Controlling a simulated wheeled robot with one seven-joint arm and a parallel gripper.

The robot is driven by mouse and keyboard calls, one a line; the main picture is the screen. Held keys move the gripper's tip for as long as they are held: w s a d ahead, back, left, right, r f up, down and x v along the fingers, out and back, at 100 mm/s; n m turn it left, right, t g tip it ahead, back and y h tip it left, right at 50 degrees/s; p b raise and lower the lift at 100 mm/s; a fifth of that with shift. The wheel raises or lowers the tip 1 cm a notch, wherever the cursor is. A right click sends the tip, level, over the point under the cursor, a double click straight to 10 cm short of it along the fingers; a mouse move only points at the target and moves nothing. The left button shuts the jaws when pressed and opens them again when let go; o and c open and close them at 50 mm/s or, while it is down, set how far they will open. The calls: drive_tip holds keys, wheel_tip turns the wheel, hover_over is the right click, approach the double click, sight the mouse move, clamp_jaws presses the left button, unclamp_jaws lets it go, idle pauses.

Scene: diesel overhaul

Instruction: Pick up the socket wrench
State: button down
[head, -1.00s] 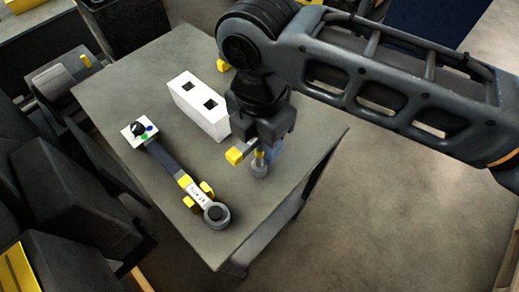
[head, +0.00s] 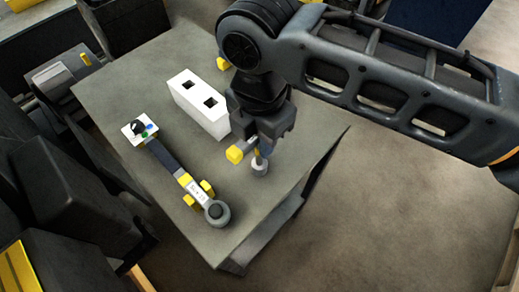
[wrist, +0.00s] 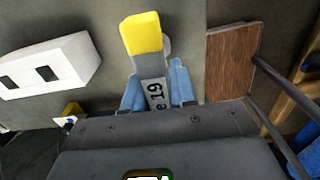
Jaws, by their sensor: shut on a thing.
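My gripper (head: 262,146) is over the right part of the grey table. In the wrist view its two blue fingers (wrist: 157,88) are shut on the socket wrench (wrist: 143,37), a grey tool with a yellow end and a label ending "e 19". In the head view the wrench's yellow end (head: 235,154) sticks out left of the gripper, and a grey round piece (head: 260,167) shows below it. The rest of the wrench is hidden by the gripper. I cannot tell whether it clears the table.
A long dark-handled wrench (head: 168,158) with yellow parts and a round head lies left on the table (head: 120,95). A white block (head: 200,103) with two square holes stands behind it. The table's front right edge is close to my gripper.

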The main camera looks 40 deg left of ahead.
drive_tip(key=shift+r, duration=0.15)
wheel_tip(320, 180, up, 4)
drive_tip(key=shift+w+d+b, duration=0.1)
drive_tip(key=shift+d+b, duration=0.05)
drive_tip(key=shift+b, duration=0.45)
drive_tip(key=d+r+b, duration=0.1)
drive_tip(key=d+r, duration=0.2)
drive_tip(key=d, duration=0.2)
drive_tip(key=w+d+r, duration=0.1)
drive_tip(key=d+r, duration=0.2)
drive_tip(key=d, duration=0.3)
drive_tip(key=shift+w+r+b, duration=0.2)
drive_tip(key=shift+r+b, duration=0.15)
drive_tip(key=shift+r, duration=0.05)
drive_tip(key=shift+d, duration=0.1)
drive_tip(key=c, duration=1.6)
unclamp_jaws()
clamp_jaws()
